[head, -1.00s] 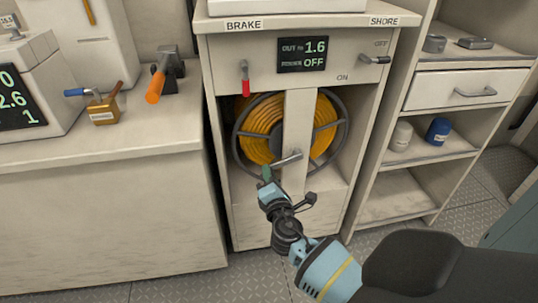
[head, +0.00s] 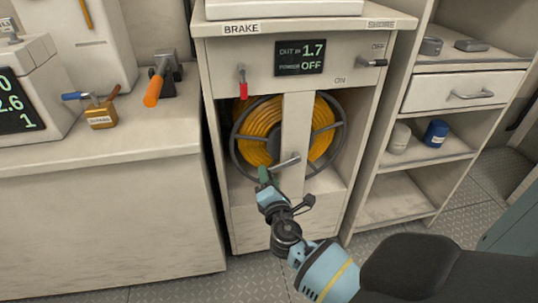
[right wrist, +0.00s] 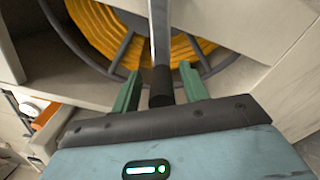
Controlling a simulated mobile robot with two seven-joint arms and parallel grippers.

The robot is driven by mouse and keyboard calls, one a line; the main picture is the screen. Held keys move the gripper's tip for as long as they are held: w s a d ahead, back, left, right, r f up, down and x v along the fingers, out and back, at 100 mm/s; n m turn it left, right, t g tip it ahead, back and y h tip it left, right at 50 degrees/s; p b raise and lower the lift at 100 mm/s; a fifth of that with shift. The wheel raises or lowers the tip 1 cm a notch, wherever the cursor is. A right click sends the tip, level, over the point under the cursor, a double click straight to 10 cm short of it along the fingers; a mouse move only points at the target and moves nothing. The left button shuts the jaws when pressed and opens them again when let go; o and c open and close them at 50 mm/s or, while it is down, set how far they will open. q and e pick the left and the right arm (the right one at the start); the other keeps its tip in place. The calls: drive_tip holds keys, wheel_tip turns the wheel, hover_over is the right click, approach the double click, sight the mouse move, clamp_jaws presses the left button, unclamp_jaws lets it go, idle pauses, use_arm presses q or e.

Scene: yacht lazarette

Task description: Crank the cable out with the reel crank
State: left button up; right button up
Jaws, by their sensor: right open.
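The cable reel (head: 240,150) with orange cable (head: 262,130) sits in the cabinet behind a vertical post (head: 296,125). The metal reel crank (head: 288,160) slants down to the left from the post. My right gripper (head: 264,173) is at the crank's lower-left end. In the right wrist view, the crank's dark grip (right wrist: 161,88) lies between the two green fingers, which are open with gaps visible on both sides. The display (head: 299,57) reads out 1.7 and power off. My left gripper is not in view.
The brake lever (head: 242,82), with a red handle, hangs down. The shore lever (head: 372,63) points right, near OFF. A counter (head: 100,160) with a padlock (head: 101,115) stands left; shelves (head: 427,157) with jars stand right. The floor in front is partly hidden by my arm.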

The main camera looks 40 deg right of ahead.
drive_tip(key=v, duration=0.8)
drive_tip(key=shift+p, duration=0.4)
drive_tip(key=shift+d, duration=0.1)
